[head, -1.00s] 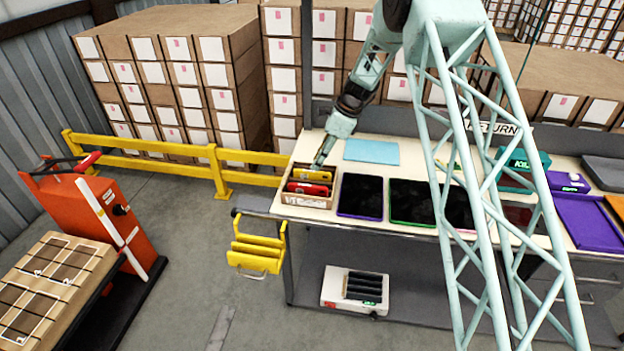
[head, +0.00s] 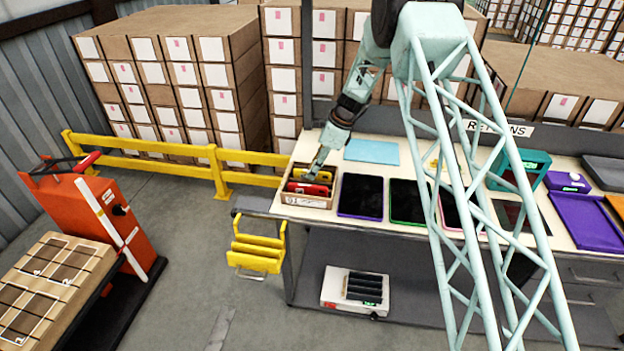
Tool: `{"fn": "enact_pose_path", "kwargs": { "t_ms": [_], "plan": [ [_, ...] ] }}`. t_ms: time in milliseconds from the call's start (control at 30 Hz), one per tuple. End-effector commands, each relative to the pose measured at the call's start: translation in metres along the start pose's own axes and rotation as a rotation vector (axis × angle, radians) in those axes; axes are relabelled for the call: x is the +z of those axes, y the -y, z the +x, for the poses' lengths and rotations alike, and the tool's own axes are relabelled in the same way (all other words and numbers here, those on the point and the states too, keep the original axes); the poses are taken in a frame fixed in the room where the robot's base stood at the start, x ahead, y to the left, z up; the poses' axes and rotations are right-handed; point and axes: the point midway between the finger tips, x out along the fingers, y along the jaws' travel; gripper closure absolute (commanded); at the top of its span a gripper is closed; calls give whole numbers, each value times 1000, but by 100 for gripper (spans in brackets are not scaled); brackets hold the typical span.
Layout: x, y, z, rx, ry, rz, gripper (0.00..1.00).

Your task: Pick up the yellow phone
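The yellow phone (head: 299,173) lies at the back of a small open cardboard carton (head: 305,203) on the left end of the table. A red phone (head: 303,188) lies in front of it in the same carton. My gripper (head: 314,173) points down into the carton at the right part of the yellow phone and covers some of it. Its fingers are too small here to tell whether they are open or shut, or whether they touch the phone.
Tablets, one purple-edged (head: 361,196) and one green-edged (head: 408,202), lie right of the carton. A light blue sheet (head: 372,151) lies behind. A yellow holder (head: 257,246) hangs at the table's left end. A yellow rail (head: 150,147) stands behind left.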

Motion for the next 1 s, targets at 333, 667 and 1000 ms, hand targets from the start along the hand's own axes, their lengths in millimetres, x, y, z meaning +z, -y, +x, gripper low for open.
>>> {"fn": "enact_pose_path", "kwargs": {
  "t_ms": [333, 667, 1000],
  "plan": [
    [0, 0, 0, 0, 0, 0, 89],
    [0, 0, 0, 0, 0, 0, 100],
    [5, 0, -10, 0, 1, -1, 100]
  ]
}}
